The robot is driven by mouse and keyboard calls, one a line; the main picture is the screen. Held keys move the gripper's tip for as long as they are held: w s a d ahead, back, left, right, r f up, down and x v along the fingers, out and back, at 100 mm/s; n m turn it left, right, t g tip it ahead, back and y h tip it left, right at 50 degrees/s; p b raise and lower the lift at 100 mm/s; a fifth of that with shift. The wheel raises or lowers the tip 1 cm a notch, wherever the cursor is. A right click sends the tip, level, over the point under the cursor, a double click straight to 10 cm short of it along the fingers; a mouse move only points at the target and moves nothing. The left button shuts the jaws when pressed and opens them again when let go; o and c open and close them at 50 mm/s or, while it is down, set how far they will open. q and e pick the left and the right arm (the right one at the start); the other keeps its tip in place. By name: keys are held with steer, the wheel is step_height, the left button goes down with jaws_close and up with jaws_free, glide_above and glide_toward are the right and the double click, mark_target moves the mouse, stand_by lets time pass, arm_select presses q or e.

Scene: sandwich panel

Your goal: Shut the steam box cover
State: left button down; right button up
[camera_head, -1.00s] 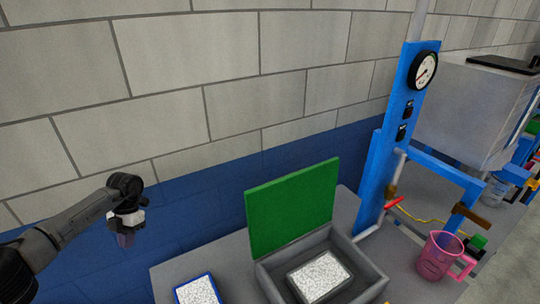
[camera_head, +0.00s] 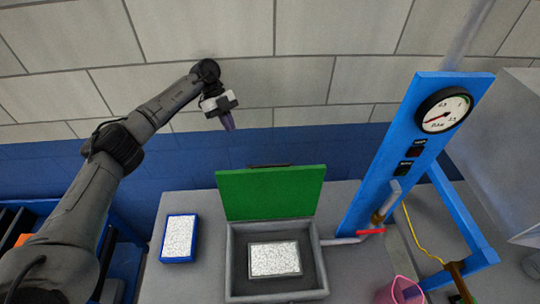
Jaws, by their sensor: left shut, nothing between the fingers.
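The steam box (camera_head: 235,262) is a grey open-topped box on the grey table, with a white speckled panel (camera_head: 274,259) lying inside it. Its green cover (camera_head: 270,193) stands raised at the box's back edge, so the box is open. My left gripper (camera_head: 228,123) is shut and empty. It points downward in front of the wall, above and a little left of the cover in the picture, apart from it. My right gripper is not in view.
A blue-edged tray with a white speckled panel (camera_head: 179,237) lies left of the box. A blue frame (camera_head: 396,150) with a gauge (camera_head: 443,111) and a red-handled valve (camera_head: 370,232) stands at right. A pink mug (camera_head: 402,291) is at the front right.

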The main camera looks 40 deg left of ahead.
arm_select(q)
steer(key=s+d+f+n+p, duration=0.3)
steer(key=d+f+n+p, duration=0.1)
steer(key=d+f+n, duration=0.3)
steer(key=shift+d+f+n, duration=0.15)
steer(key=shift+d+n, duration=1)
steer(key=shift+n, duration=0.25)
steer(key=shift+s, duration=0.1)
steer(key=shift+d, duration=0.1)
